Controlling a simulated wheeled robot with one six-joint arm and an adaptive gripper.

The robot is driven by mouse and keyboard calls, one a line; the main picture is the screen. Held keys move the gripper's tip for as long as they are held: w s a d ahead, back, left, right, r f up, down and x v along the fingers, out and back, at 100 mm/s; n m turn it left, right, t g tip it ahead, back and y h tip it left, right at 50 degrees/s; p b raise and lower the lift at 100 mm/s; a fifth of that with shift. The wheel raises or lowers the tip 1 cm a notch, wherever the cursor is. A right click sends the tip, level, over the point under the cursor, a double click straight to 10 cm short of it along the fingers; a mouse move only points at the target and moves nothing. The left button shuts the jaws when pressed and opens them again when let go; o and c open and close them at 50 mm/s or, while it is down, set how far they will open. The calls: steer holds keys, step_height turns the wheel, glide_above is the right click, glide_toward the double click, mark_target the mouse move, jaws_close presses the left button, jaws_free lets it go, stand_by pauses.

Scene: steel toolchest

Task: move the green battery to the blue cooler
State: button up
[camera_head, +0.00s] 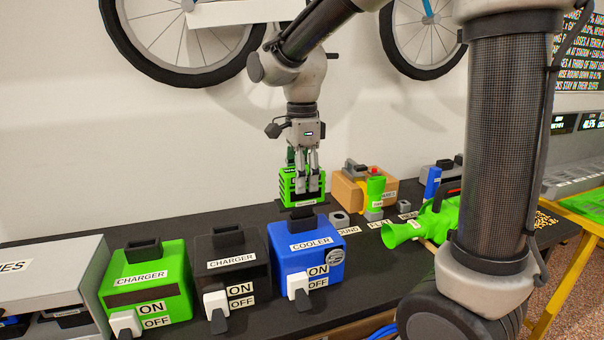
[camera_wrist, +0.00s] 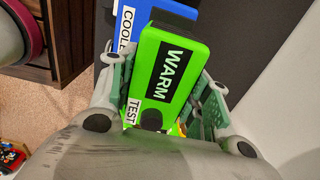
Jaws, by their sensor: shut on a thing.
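The green battery (camera_head: 287,187) is between the fingers of my gripper (camera_head: 308,172), behind and just above the blue cooler (camera_head: 306,250) in the head view. In the wrist view the battery (camera_wrist: 163,85) shows a black panel reading WARM and a label reading TEST. The gripper's fingers (camera_wrist: 165,95) are shut on its two sides. The cooler has a black socket on top and a white switch in front by ON and OFF labels. Part of the cooler (camera_wrist: 122,25) shows past the battery in the wrist view. The fingers hide part of the battery in the head view.
A green charger (camera_head: 146,285) and a black charger (camera_head: 229,262) stand left of the cooler, and a grey box (camera_head: 50,285) is at far left. A green horn-shaped tool (camera_head: 408,232) and an orange box (camera_head: 345,192) are to the right. A bicycle (camera_head: 180,75) hangs behind.

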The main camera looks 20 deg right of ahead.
steer(key=shift+f, duration=1.6)
steer(key=o, duration=1.5)
step_height(320, 180, up, 12)
steer(key=shift+r, duration=0.1)
